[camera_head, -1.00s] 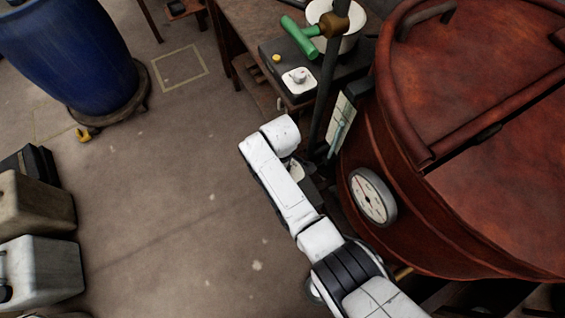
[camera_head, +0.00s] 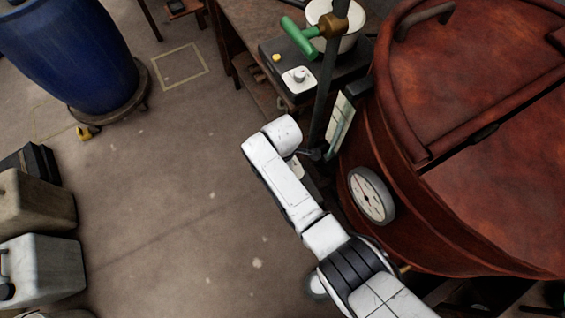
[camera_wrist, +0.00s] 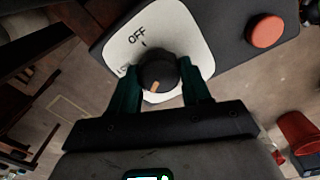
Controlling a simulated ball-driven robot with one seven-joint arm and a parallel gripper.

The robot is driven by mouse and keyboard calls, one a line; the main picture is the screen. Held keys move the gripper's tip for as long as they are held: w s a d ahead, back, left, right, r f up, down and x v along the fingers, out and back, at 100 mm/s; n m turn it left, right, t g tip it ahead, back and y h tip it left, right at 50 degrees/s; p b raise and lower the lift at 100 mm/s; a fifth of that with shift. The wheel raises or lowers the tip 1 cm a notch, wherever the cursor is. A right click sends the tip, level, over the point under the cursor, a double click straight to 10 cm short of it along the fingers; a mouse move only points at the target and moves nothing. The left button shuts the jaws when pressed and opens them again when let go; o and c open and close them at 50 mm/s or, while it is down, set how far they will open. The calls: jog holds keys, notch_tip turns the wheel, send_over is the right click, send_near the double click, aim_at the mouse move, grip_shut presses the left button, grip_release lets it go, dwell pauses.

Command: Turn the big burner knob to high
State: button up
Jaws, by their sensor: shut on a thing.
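In the wrist view the dark round knob (camera_wrist: 160,72) sits on a white plate (camera_wrist: 181,32). The plate reads "OFF", with a second label partly hidden at its left. The knob's orange mark lies on its lower side in the picture, away from OFF. My gripper (camera_wrist: 158,66) has its two dark green fingers closed on the knob's sides. In the head view my arm hides the gripper and the knob; a bit of white plate (camera_head: 295,168) shows beside the arm.
An orange-red button (camera_wrist: 266,31) is right of the plate. In the head view a big rusty vat (camera_head: 400,150) with a dial gauge (camera_head: 371,195) stands close right of my arm. A dark pole (camera_head: 322,105) rises beside it. Open floor (camera_head: 160,210) lies left.

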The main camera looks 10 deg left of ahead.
jog(key=o, duration=1.1)
jog(key=shift+c, duration=0.2)
notch_tip(320, 180, up, 11)
jog(key=p, duration=0.2)
jog(key=shift+s, duration=0.15)
jog(key=shift+f, duration=0.1)
